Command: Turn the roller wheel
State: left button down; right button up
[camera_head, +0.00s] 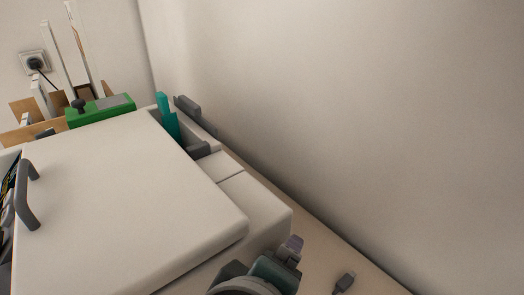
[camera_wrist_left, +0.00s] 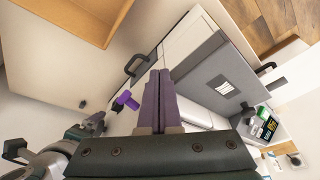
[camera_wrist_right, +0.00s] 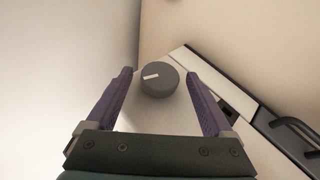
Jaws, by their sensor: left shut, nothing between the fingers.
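The roller wheel (camera_wrist_right: 158,79) is a round dark grey knob with a white mark on its face, on the side of a white machine, in the right wrist view. My right gripper (camera_wrist_right: 162,85) is open, its purple fingers on either side of the wheel with a visible gap at each; I cannot tell how near in depth. In the head view part of my right gripper (camera_head: 292,246) shows beside the machine (camera_head: 110,190), where the wheel is hidden. My left gripper (camera_wrist_left: 158,78) is shut and empty in the left wrist view, and is outside the head view.
The machine's lid has a grey handle (camera_head: 27,195). A green box (camera_head: 100,108) and a teal piece (camera_head: 167,116) are behind. A dark connector (camera_head: 345,282) lies on the narrow pale strip beside the wall. The left wrist view shows a grey panel (camera_wrist_left: 225,80).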

jog(key=shift+r, duration=0.1)
jog(key=p+v, duration=0.2)
jog(key=v, duration=0.8)
jog(key=shift+p, duration=0.35)
jog(key=shift+d, duration=0.1)
